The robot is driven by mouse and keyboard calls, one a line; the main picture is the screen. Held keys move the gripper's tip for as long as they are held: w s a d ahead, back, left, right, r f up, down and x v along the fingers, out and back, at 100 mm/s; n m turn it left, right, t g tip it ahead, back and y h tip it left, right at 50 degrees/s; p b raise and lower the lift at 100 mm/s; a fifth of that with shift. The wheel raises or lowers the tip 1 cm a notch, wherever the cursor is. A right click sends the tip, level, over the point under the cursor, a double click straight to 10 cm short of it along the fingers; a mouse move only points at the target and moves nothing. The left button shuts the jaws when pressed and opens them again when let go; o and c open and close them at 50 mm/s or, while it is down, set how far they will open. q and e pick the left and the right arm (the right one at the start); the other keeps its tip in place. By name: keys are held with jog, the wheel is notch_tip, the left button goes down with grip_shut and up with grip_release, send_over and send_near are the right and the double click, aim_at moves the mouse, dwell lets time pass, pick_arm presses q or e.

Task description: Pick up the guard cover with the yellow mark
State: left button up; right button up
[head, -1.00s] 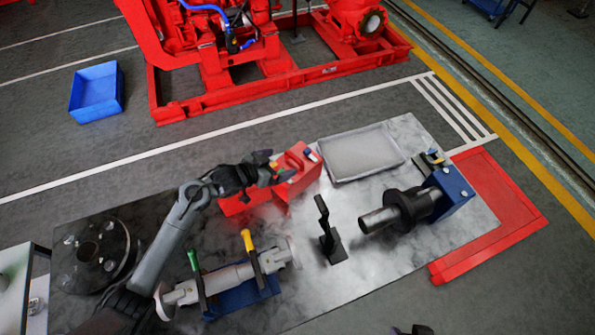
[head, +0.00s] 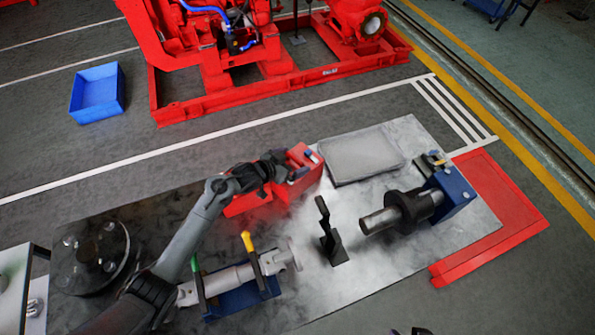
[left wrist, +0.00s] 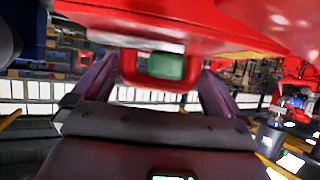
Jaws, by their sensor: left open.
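A red block-like thing (head: 301,181), possibly the guard cover, stands at the back of the table, left of the grey tray. My left gripper (head: 279,168) is at its upper left side and hides part of it. In the left wrist view my open left gripper (left wrist: 158,82) has its two fingers either side of a red looped part (left wrist: 128,66) with a green patch inside. A yellow strip (left wrist: 237,56) runs along the red body's lower edge. I cannot tell whether the fingers touch it. My right gripper is not clearly seen.
The grey tray (head: 328,173) lies right of the red thing. A black upright bracket (head: 325,222), a shaft in a blue stand (head: 455,195) and a shaft with green and yellow handles (head: 230,277) stand nearer. A dark flanged disc (head: 120,262) is at left.

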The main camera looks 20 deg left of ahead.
pick_arm(q)
jog(key=c, duration=1.6)
jog(key=shift+r, duration=0.1)
jog(key=shift+c, duration=0.7)
jog(key=shift+r, duration=0.15)
